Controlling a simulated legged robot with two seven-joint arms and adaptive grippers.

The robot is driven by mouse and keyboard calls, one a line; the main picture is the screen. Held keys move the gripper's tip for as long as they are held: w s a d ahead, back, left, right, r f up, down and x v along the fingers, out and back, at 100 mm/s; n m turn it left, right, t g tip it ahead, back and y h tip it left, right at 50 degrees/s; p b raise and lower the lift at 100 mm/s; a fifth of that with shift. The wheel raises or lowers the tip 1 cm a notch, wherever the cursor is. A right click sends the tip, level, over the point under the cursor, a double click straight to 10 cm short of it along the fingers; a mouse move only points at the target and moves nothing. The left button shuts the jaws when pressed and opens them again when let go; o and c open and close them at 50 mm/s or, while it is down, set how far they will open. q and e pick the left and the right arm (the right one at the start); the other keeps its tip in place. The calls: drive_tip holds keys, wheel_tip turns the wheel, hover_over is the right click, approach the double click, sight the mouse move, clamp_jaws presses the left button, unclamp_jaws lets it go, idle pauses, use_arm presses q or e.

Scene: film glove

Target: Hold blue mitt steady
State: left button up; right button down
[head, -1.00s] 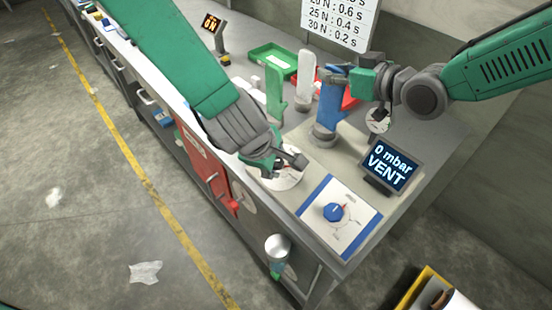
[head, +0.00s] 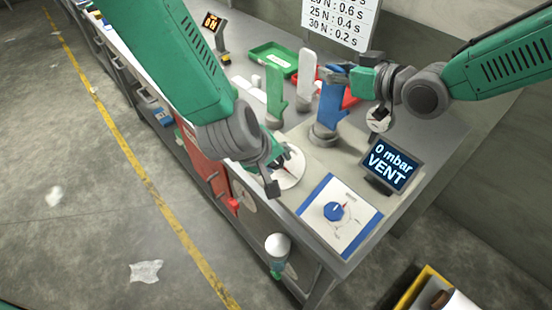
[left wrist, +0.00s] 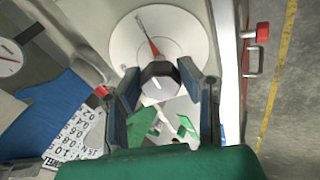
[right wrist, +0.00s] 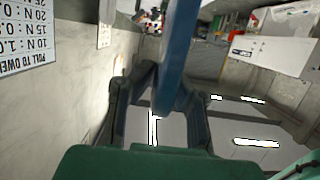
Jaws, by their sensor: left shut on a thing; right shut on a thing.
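The blue mitt (head: 328,108) stands upright on a grey base on the bench; it also shows in the left wrist view (left wrist: 45,112). My right gripper (head: 342,76) is shut on the mitt's upper end, and the blue mitt edge (right wrist: 175,62) passes between its fingers (right wrist: 160,98) in the right wrist view. My left gripper (left wrist: 160,88) is shut on a dark knob (left wrist: 158,76) at the centre of a white round dial (left wrist: 125,42) with a red pointer. In the head view this dial (head: 291,172) is partly hidden by my left gripper (head: 275,172).
A display (head: 390,164) reads "0 mbar VENT". A panel with a blue knob (head: 333,211) lies at the near bench corner. A green mitt (head: 275,92) and a white mitt (head: 305,80) stand left of the blue one. A green tray (head: 274,58) lies behind.

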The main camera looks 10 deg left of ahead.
use_arm(q)
drive_tip(key=shift+w+r, duration=0.1)
drive_tip(key=shift+w, duration=0.05)
use_arm(e)
drive_tip(key=shift+f, duration=0.1)
use_arm(q)
drive_tip(key=o, duration=1)
drive_tip(key=shift+o, duration=0.8)
drive_tip(key=v, duration=1.1)
drive_tip(key=shift+s+r, duration=0.25)
drive_tip(key=shift+s, duration=0.05)
drive_tip(key=shift+a, duration=0.1)
use_arm(e)
drive_tip(key=c, duration=1.5)
unclamp_jaws()
drive_tip(key=shift+s, duration=0.1)
